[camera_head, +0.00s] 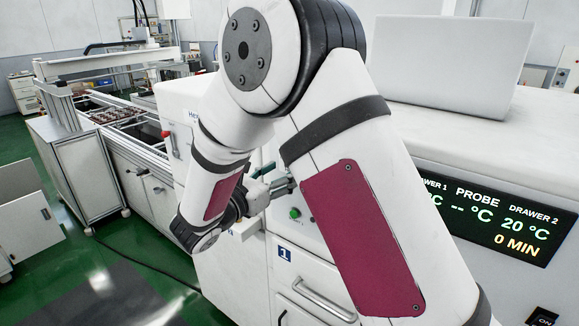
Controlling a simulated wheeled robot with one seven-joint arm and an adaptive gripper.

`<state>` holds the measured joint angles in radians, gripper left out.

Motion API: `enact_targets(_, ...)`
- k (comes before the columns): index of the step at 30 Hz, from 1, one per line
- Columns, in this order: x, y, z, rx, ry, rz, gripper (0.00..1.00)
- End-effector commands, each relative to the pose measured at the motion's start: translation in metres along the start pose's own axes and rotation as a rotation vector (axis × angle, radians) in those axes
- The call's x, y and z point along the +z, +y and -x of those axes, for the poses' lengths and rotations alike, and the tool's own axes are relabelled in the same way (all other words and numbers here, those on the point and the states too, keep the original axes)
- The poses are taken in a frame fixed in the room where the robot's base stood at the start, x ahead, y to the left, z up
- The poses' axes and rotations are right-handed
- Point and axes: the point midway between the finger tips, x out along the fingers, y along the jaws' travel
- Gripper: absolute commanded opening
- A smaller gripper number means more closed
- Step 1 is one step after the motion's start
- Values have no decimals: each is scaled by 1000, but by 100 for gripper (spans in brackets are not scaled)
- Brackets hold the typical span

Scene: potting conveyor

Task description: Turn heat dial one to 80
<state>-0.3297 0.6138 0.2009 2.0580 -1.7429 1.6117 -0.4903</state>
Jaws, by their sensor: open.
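My gripper (277,186) is open, in front of the white machine's front panel, with its fingers pointing right toward it. My arm covers much of the panel. No heat dial can be clearly made out; the panel behind my gripper and forearm is hidden. A small green button (294,213) shows just below and right of my fingers. A black display (490,212) on the right carries the words PROBE and DRAWER 2. It reads "-- °C" for the probe, 20 °C for drawer 2 and 0 MIN. The drawer 1 reading is partly covered by my arm.
A blue label "1" (284,254) sits above a drawer handle (323,300). A grey laptop-like panel (447,65) stands on the machine top. A black ON switch (541,317) is at lower right. A conveyor (120,118) runs at left.

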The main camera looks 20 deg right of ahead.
Motion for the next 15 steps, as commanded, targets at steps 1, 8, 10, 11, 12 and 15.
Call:
enact_targets(1,1,-2,-8,-3,0,0,55)
enact_targets(8,0,0,-29,-1,1,0,55)
enact_targets(10,0,0,-32,0,1,0,55)
enact_targets(11,0,0,-32,1,1,0,55)
enact_targets(12,0,0,-33,1,1,0,55)
enact_targets(15,0,0,-33,1,1,0,55)
